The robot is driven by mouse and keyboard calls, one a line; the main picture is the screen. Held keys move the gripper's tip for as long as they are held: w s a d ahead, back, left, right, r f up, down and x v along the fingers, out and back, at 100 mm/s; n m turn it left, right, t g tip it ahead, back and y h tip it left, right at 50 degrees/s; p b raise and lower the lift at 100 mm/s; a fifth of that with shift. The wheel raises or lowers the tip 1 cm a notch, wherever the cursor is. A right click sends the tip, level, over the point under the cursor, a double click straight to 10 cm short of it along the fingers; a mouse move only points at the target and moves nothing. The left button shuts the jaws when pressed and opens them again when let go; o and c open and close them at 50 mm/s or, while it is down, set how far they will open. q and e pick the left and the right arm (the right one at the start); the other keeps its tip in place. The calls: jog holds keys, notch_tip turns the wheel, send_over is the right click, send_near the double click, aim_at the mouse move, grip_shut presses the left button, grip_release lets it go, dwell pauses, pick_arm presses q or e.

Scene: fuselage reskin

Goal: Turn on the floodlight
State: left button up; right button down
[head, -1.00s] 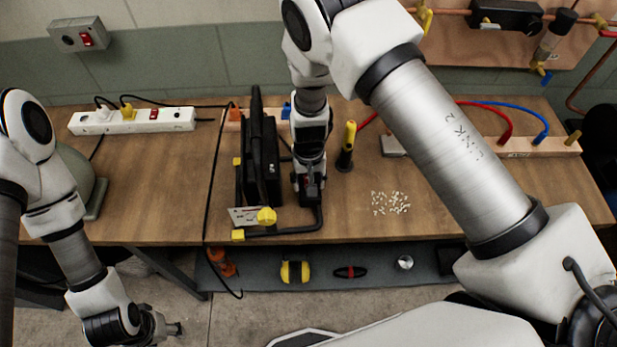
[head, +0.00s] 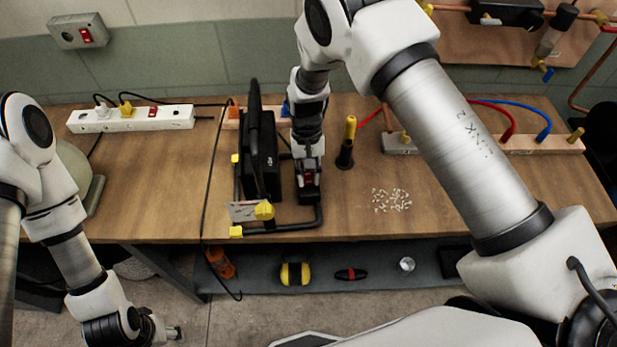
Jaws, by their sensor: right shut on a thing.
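The floodlight (head: 264,160) is a black lamp on a dark tube stand with yellow feet and a yellow knob, at the middle of the workbench. Its lamp body stands upright, edge-on to me. My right gripper (head: 308,192) points down at the floodlight's right side, just above the stand's front tube. It is shut on a small dark block with a red part (head: 308,178); the fingers hide much of it, and I cannot tell whether it is the floodlight's switch. My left gripper (head: 172,333) hangs low at the left, away from the bench; its finger opening is unclear.
A white power strip (head: 130,118) with plugs lies at the back left, and a black cable (head: 212,170) runs down the bench. A yellow-and-black tool (head: 347,142) stands right of my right gripper. White bits (head: 391,200) lie on the bench. A grey box with a red switch (head: 78,32) hangs on the wall.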

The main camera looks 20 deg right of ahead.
jog(key=c, duration=1)
grip_release()
jog(key=shift+f, duration=0.1)
jog(key=shift+c, duration=0.2)
jog(key=shift+o, duration=0.4)
jog(key=shift+w, duration=0.1)
jog(key=v, duration=1.2)
